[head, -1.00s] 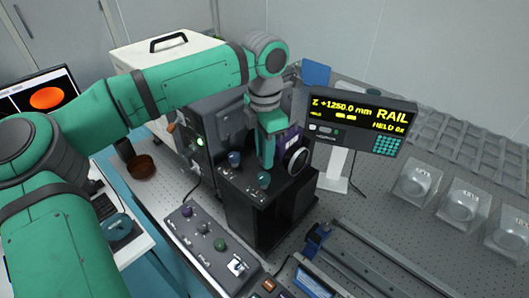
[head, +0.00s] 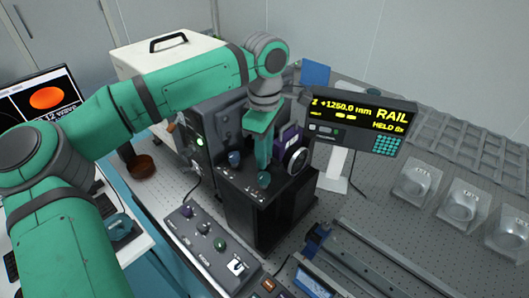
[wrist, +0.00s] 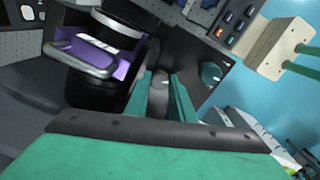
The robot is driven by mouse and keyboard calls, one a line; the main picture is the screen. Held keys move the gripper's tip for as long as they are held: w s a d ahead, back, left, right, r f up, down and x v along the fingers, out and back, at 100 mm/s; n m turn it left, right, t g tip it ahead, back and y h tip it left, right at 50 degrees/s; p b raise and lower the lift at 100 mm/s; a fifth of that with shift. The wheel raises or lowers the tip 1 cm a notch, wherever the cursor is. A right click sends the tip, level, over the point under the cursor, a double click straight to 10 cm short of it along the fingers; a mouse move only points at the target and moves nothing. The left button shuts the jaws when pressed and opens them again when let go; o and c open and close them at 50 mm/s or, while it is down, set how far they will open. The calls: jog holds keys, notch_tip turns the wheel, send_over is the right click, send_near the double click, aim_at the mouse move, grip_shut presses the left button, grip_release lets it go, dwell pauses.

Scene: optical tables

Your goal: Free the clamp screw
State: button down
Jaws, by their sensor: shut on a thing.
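A small grey cylindrical screw head (wrist: 161,78), which I take as the clamp screw, shows between my fingertips in the wrist view. My gripper (wrist: 162,88) is shut on it, with one green finger on each side. In the head view my gripper (head: 263,162) points down at the top of a black block (head: 262,215). The fingers hide the screw there. In the wrist view a purple and black round mount (wrist: 108,58) with a silver rim stands just left of the fingers. A teal knob (wrist: 210,72) sits to their right.
A display reading RAIL (head: 360,122) stands close on the right. A control panel (head: 208,240) lies in front. A long rail (head: 365,265) runs at the lower right.

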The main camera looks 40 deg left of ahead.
jog(key=shift+a+m, duration=0.1)
jog(key=shift+m, duration=0.4)
jog(key=c, duration=1.5)
grip_release()
notch_tip(320, 180, up, 11)
jog(key=shift+f, duration=0.1)
